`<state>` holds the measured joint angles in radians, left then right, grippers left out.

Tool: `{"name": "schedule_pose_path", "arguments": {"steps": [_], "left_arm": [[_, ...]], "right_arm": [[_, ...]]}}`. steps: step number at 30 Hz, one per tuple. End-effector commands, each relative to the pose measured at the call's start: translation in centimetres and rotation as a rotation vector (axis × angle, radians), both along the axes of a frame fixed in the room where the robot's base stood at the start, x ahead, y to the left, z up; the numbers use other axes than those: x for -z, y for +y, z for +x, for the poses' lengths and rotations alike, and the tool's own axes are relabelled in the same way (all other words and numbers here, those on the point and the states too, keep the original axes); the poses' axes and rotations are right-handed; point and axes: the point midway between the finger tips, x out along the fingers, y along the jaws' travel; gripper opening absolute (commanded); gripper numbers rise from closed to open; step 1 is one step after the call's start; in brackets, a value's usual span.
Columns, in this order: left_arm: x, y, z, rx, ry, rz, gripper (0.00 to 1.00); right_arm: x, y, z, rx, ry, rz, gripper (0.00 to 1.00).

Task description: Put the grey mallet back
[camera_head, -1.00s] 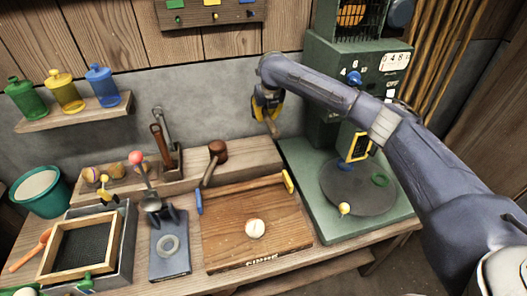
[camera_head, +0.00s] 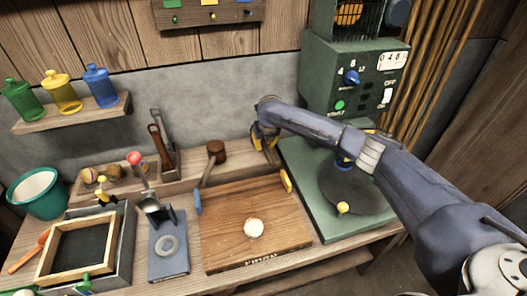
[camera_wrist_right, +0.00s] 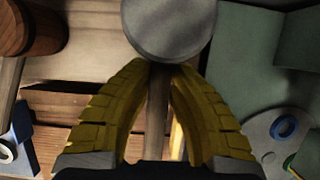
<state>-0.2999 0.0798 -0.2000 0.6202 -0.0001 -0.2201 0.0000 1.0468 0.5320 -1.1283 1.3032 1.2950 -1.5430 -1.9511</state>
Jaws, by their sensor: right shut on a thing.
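My right gripper (camera_head: 264,141) is low over the right end of the raised wooden ledge (camera_head: 236,173) at the back of the bench. The right wrist view shows its yellow fingers (camera_wrist_right: 158,105) closed around the handle of the grey mallet (camera_wrist_right: 168,28). The round grey head is just beyond the fingertips, and the handle runs back between them. In the head view the gripper and arm mostly hide the mallet. I cannot tell whether it touches the ledge. My left gripper is not in view.
A brown mallet (camera_head: 216,151) stands left of my right gripper, on the same ledge. A wooden board (camera_head: 255,205) with a white ball lies in front. The green machine (camera_head: 350,75) and its dark round plate (camera_head: 355,190) are to the right, partly behind my arm.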

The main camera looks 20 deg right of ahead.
Motion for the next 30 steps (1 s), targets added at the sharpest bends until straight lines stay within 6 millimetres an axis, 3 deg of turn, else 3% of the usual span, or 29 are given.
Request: {"name": "schedule_pose_path", "arguments": {"steps": [9,23,24,27,30], "left_arm": [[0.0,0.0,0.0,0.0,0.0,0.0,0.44],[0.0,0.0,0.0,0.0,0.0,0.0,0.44],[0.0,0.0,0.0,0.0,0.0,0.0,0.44],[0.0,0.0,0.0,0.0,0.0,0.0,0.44],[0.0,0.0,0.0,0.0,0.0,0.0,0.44]], "right_arm": [[3.5,0.1,0.0,0.001,0.001,0.001,0.0],[4.1,0.0,0.0,0.0,0.0,0.0,0.0],[4.2,0.0,0.0,0.0,0.001,0.0,0.24],[4.2,0.0,0.0,0.0,0.001,0.0,0.35],[4.2,0.0,0.0,0.0,0.001,0.0,0.38]]}}
